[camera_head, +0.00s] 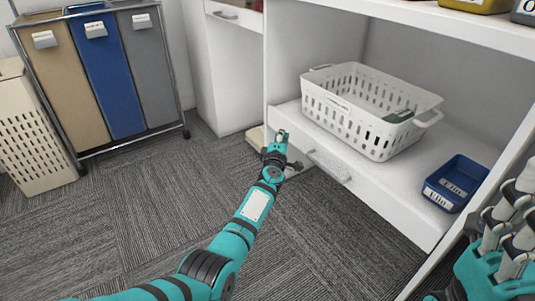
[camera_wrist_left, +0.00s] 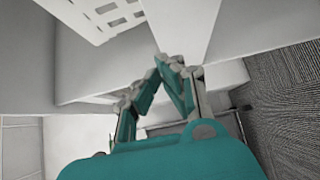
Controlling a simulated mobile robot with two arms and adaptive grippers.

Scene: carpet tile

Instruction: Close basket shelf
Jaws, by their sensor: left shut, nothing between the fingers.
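The white basket shelf (camera_head: 400,205) is in a white cabinet in the head view, with a handle (camera_head: 328,165) on its front. I cannot tell how far it is pulled out. A white perforated basket (camera_head: 365,125) stands upright on it with something green inside; part of the basket shows in the left wrist view (camera_wrist_left: 105,15). My left gripper (camera_head: 281,137) is shut and empty, close to the left end of the shelf front. In the wrist view its fingertips (camera_wrist_left: 168,68) meet by a white panel edge; contact is unclear. My right gripper (camera_head: 512,225) is at the right edge, partly cut off.
A blue labelled tray (camera_head: 456,183) sits on the shelf right of the basket. Sorting bins (camera_head: 95,75) and a cream hamper (camera_head: 30,130) stand at the left. More containers (camera_head: 475,4) sit on the upper shelf. Carpet (camera_head: 150,200) at left is clear.

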